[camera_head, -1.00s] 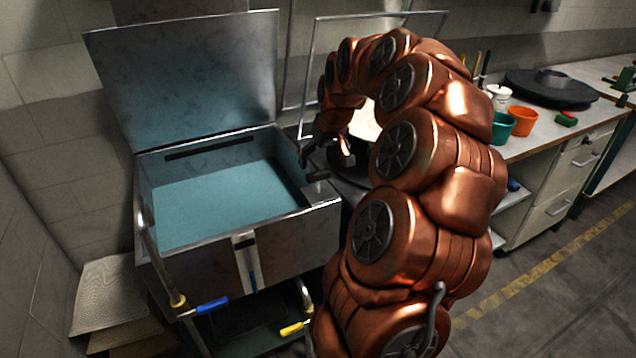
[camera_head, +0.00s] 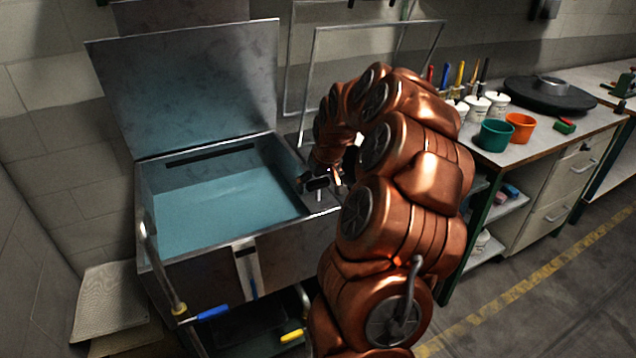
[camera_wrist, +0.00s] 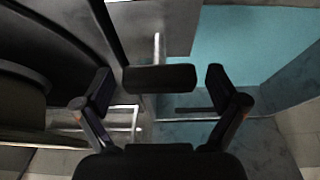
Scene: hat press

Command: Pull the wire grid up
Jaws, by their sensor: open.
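A thin rectangular metal frame (camera_head: 372,26) stands upright behind my arm in the head view. It may be the wire grid; no mesh is clear in it, and my arm hides its lower part. A short dark handle (camera_head: 318,183) on a pale rod is beside the right rim of the open metal tank (camera_head: 300,236). In the wrist view the handle (camera_wrist: 160,79) lies crosswise between my fingertips, with gaps on both sides. My gripper (camera_head: 320,180) is open around it and not closed on it; it also shows in the wrist view (camera_wrist: 157,88).
The tank's lid (camera_head: 190,85) stands open, with a teal surface (camera_head: 220,205) inside. At right, a bench (camera_head: 540,150) holds a green cup (camera_head: 496,135), an orange cup (camera_head: 520,127) and a dark round plate (camera_head: 550,95). Floor at right is clear.

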